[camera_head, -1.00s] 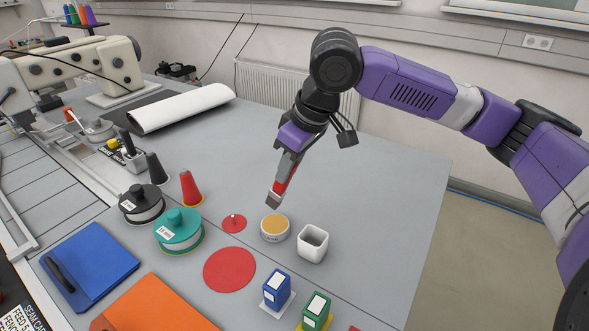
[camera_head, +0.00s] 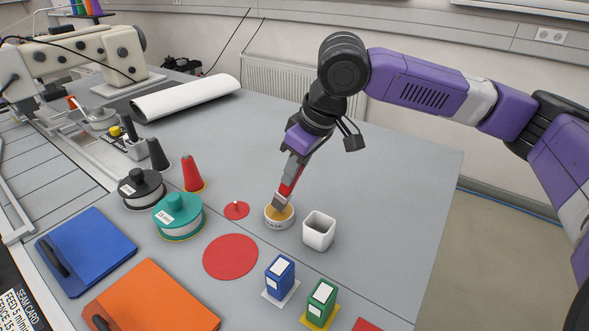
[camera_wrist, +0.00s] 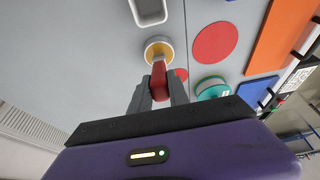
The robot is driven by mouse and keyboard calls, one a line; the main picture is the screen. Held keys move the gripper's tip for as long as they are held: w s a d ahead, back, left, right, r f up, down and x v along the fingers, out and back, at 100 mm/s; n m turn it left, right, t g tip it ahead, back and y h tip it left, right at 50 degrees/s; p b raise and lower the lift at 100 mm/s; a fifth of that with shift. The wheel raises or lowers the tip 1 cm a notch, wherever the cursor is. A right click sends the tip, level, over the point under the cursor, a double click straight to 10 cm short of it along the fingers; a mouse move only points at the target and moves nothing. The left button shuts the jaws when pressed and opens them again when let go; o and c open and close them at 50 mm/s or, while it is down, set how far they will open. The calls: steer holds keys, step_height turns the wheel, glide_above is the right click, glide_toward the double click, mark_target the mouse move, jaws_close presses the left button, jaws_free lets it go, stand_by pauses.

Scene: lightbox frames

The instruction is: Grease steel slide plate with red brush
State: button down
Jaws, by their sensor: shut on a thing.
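My gripper (camera_head: 290,182) is shut on the red brush (camera_head: 288,187), which hangs tilted with its bristle end down. The brush also shows between the fingers in the wrist view (camera_wrist: 159,80). The brush tip meets the amber grease in the small white tin (camera_head: 279,223); how deep it sits is hidden. In the wrist view the tin (camera_wrist: 158,42) lies just beyond the brush. The steel slide plate (camera_head: 94,125) seems to be part of the sewing machine bed at the upper left, partly hidden by things in front.
A white square cup (camera_head: 319,231) stands close right of the tin. A red disc (camera_head: 230,257), a small red lid (camera_head: 236,210), a teal spool (camera_head: 178,215), a dark spool (camera_head: 141,189) and a red cone (camera_head: 192,173) are nearby. The table's right rear is clear.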

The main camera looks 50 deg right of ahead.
steer(key=shift+f, duration=0.6)
stand_by(2.0)
steer(key=shift+r, duration=0.15)
step_height(320, 180, up, 7)
steer(key=p, duration=0.6)
steer(key=shift+s, duration=0.15)
stand_by(0.8)
